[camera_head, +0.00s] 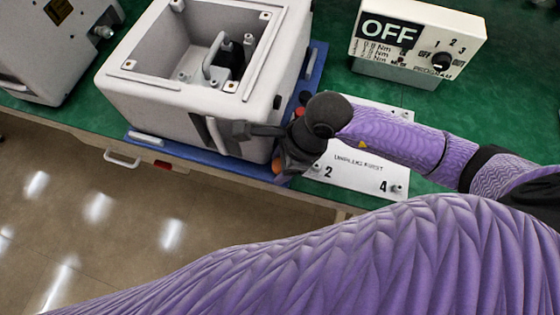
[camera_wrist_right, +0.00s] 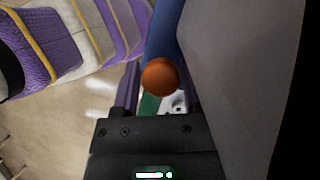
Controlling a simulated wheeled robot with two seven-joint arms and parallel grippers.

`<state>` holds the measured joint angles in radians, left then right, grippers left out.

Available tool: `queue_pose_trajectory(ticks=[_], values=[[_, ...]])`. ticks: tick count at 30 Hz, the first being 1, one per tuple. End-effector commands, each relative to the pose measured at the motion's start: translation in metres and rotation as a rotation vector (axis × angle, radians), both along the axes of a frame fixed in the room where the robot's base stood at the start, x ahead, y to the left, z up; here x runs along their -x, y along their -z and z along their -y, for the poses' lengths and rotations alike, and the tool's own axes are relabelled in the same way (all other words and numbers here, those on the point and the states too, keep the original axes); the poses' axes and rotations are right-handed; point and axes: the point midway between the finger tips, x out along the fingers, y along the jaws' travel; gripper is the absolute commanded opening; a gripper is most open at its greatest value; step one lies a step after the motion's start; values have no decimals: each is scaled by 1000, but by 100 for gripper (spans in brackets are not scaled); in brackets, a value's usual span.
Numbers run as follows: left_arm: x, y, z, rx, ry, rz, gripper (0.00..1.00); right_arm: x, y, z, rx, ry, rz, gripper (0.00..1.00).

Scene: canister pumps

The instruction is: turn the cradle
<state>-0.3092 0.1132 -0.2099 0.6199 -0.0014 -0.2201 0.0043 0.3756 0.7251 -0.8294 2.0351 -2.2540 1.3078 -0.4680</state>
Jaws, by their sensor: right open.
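The cradle is a blue base (camera_head: 205,159) on the green bench, with a pale open-topped pump housing (camera_head: 140,99) standing on it. An orange ball knob (camera_head: 278,167) shows at the cradle's front right corner, partly covered by my right gripper (camera_head: 285,158). In the right wrist view the orange knob (camera_wrist_right: 160,77) lies in line with the gap between the open fingers of my right gripper (camera_wrist_right: 157,95). The blue cradle edge (camera_wrist_right: 165,35) and the grey housing wall (camera_wrist_right: 240,80) are close beside it. I cannot tell whether the fingers touch the knob. My left gripper is out of view.
A white numbered plate (camera_head: 350,168) lies right of the cradle, partly under my right arm. A control box (camera_head: 418,37) reading OFF stands behind it. Another grey unit (camera_head: 50,55) stands at the far left. The bench front has a drawer handle (camera_head: 122,160).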

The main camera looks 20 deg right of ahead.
Motion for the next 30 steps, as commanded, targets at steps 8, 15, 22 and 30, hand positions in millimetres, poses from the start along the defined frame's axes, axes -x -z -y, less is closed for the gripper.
queue_pose_trajectory(ticks=[8,15,22,30], values=[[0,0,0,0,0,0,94,0,0,0,-1,0,0,43],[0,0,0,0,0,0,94,0,0,0,-1,0,0,0],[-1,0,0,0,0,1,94,0,0,0,-2,0,0,0],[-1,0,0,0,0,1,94,0,-1,-1,-2,0,0,0]])
